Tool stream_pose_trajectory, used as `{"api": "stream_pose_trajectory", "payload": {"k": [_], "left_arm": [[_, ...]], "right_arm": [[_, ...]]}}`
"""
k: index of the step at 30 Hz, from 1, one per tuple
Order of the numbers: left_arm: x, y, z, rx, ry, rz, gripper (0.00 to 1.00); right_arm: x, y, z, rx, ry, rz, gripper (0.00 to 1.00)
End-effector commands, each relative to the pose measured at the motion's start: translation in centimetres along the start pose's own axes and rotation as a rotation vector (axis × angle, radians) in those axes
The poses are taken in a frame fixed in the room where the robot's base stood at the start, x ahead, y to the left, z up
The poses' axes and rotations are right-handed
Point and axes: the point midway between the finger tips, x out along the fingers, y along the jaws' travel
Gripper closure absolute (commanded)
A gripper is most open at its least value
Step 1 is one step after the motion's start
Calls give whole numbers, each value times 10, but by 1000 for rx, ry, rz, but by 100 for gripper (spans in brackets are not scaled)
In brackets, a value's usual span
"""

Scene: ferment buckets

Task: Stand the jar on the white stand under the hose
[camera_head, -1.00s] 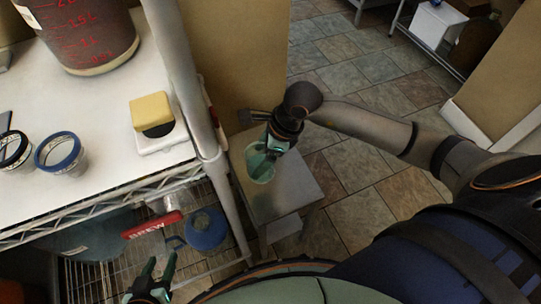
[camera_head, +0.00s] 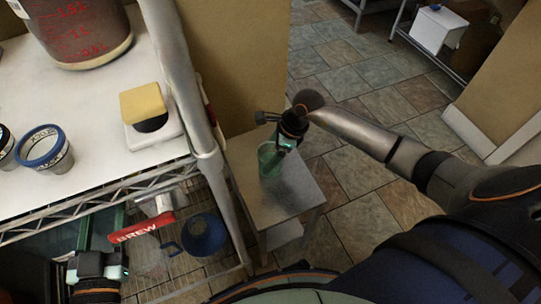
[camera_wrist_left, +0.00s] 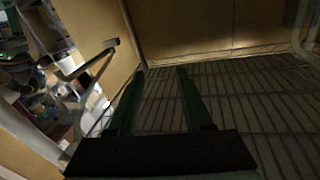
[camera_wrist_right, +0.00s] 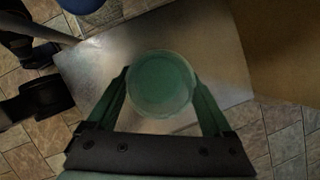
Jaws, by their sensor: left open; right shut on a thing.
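A translucent green jar (camera_head: 269,162) is over the far-left part of a small grey metal side table. I cannot tell whether it touches the tabletop. My right gripper (camera_head: 285,147) is shut on the jar; in the right wrist view the round jar (camera_wrist_right: 160,84) sits between its fingers. My left gripper (camera_head: 100,228) is open and empty, low at the left beside the wire rack. In the left wrist view its two fingers (camera_wrist_left: 158,100) are apart over a dark wire shelf. I cannot make out the white stand or the hose with certainty.
The side table (camera_head: 297,206) is otherwise bare. A red BREW tap handle (camera_head: 142,229) and a blue bucket (camera_head: 204,236) are under the white counter (camera_head: 90,150). A rack post (camera_head: 186,90) stands between counter and table. A yellow sponge (camera_head: 143,103) sits on the counter.

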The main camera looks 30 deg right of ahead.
Motion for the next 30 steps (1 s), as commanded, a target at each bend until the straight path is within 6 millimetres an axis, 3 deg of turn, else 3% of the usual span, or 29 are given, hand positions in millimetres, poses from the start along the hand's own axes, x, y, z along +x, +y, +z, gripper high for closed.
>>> {"api": "stream_pose_trajectory", "payload": {"k": [4, 20, 21, 24, 30], "left_arm": [[0, -1, -10, 12, 40, 0, 50], [0, -2, -18, 21, 72, -2, 50], [0, -2, -19, 22, 76, -2, 50], [0, -2, -20, 22, 78, -2, 50], [0, -2, -20, 22, 78, -2, 50]], "right_arm": [[5, 0, -2, -1, -3, -1, 100], [7, 0, -2, -1, -2, -1, 100], [7, 0, -3, 0, 0, 0, 10], [7, 0, -3, 0, 0, 0, 0], [7, 0, -3, 0, 0, 0, 0]]}}
